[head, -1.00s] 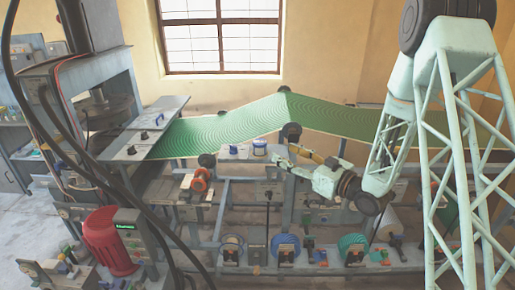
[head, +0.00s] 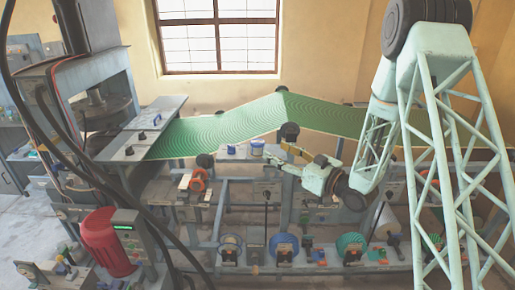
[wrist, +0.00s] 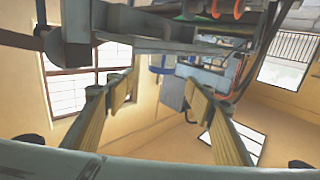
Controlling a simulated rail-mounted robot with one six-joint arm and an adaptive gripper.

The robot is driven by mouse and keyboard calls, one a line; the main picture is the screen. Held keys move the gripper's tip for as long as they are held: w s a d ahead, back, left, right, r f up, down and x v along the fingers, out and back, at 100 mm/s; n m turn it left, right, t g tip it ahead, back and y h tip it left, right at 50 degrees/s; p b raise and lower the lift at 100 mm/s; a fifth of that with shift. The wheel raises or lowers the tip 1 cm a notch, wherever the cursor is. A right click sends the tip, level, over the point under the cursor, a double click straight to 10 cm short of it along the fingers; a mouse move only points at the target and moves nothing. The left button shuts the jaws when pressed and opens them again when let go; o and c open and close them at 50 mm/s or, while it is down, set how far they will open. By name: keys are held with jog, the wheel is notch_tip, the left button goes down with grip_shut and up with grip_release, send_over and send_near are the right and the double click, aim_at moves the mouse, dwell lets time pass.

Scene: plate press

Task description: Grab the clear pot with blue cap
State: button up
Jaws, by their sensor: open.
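The clear pot with the blue cap (head: 257,149) stands on a pale ledge of the machine, below the green sheet, in the head view. In the wrist view the pot (wrist: 158,64) appears between and beyond my fingertips, with its blue cap partly visible. My gripper (head: 276,158) is just right of the pot in the head view. In the wrist view my gripper (wrist: 158,82) is open, with one yellow-padded finger on each side and nothing between the pads. Whether the fingertips overlap the pot in depth, I cannot tell.
The green sheet (head: 235,122) slopes above the ledge. A dark roller end (head: 289,131) sits just above my gripper. An orange roll (head: 198,184) is to the lower left, and several spools, one blue (head: 284,245), are below. In the wrist view, grey machine frame (wrist: 150,28) is close above the fingers.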

aim_at(257, 141)
jog(key=shift+x, duration=2.85)
jog(key=shift+x, duration=2.55)
jog(key=shift+s+a, duration=0.1)
jog(key=shift+a, duration=0.05)
jog(key=shift+c, duration=0.7)
jog(key=c, duration=0.9)
jog(key=shift+r, duration=0.1)
jog(key=shift+r, duration=1.55)
jog(key=shift+s+r, duration=0.15)
jog(key=s+d, duration=0.1)
jog(key=s, duration=0.4)
jog(key=s+d+r, duration=0.1)
jog(key=s+d, duration=0.1)
jog(key=s, duration=0.3)
jog(key=s+d, duration=0.2)
jog(key=s, duration=0.2)
jog(key=shift+s+d+r, duration=0.2)
jog(key=shift+s, duration=0.2)
